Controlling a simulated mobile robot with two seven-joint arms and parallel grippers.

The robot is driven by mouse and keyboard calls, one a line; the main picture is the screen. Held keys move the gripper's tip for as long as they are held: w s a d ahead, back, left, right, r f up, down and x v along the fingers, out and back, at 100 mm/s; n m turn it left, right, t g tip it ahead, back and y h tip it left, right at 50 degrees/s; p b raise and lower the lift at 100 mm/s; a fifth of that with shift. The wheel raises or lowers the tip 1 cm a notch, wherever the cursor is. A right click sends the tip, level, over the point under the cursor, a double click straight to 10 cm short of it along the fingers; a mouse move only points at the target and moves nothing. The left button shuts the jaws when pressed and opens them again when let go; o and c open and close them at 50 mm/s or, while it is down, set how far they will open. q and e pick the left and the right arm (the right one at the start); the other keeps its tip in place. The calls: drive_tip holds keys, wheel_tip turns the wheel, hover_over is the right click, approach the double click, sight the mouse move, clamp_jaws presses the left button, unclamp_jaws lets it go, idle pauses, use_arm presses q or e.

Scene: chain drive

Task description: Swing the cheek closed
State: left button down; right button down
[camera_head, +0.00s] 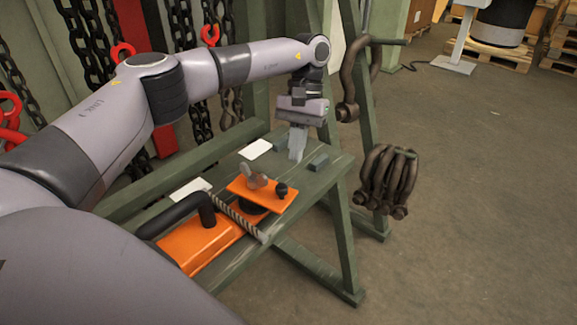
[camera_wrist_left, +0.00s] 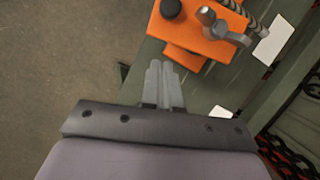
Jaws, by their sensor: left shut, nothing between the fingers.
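I cannot tell how far the cheek is swung. My left gripper (camera_head: 296,158) points down over the bench, beyond and right of the plate, shut and empty, apart from it. My right gripper is not in view.
A ribbed rod or chain (camera_head: 238,218) runs beside the plate. A dark block (camera_head: 318,163) and white cards (camera_head: 255,149) lie on the bench (camera_head: 310,190). Rusty shackles (camera_head: 387,180) hang right of the bench. Chains hang at the back left.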

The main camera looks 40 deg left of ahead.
use_arm(q)
drive_tip(key=shift+s+d+f+p, duration=0.15)
drive_tip(key=shift+s+f, duration=0.1)
drive_tip(key=shift+s, duration=0.45)
drive_tip(key=shift+s+d+f+p, duration=0.1)
drive_tip(key=shift+s+d+f, duration=0.15)
drive_tip(key=shift+s, duration=0.5)
drive_tip(key=shift+s+d+f+p, duration=0.1)
drive_tip(key=shift+s+f, duration=0.15)
drive_tip(key=shift+s, duration=0.45)
drive_tip(key=shift+s, duration=0.1)
drive_tip(key=shift+s+d+m, duration=0.1)
drive_tip(key=shift+m, duration=0.2)
